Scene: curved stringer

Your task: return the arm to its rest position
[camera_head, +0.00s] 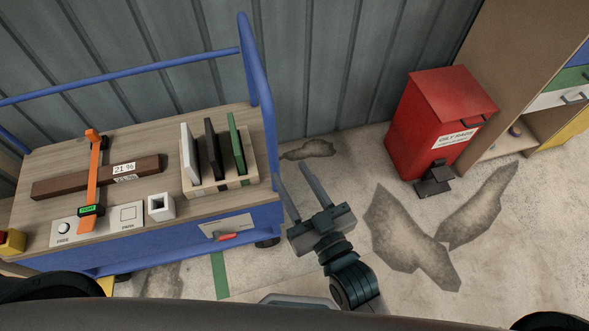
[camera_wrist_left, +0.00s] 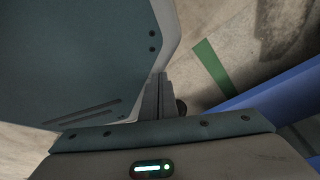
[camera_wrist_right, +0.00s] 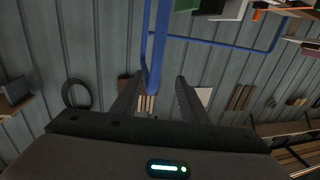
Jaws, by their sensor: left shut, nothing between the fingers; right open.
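My right gripper (camera_head: 290,170) stands over the floor just right of the blue cart (camera_head: 170,245) in the head view. Its two fingers are apart, pointing up and away, with nothing between them. The right wrist view also shows this gripper (camera_wrist_right: 160,80) open and empty, with a blue cart rail beyond it. My left gripper (camera_wrist_left: 156,88) shows only in the left wrist view; its fingers are together with nothing held. It is beside a large grey-green panel that looks like part of my own body. My left gripper is not seen in the head view.
The cart's wooden top holds a brown bar (camera_head: 70,182) under an orange tool (camera_head: 92,180), a white hollow block (camera_head: 160,207) and a rack (camera_head: 220,181) of upright plates. A red bin (camera_head: 430,125) stands at right beside a shelf unit (camera_head: 510,75). Stained floor between is clear.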

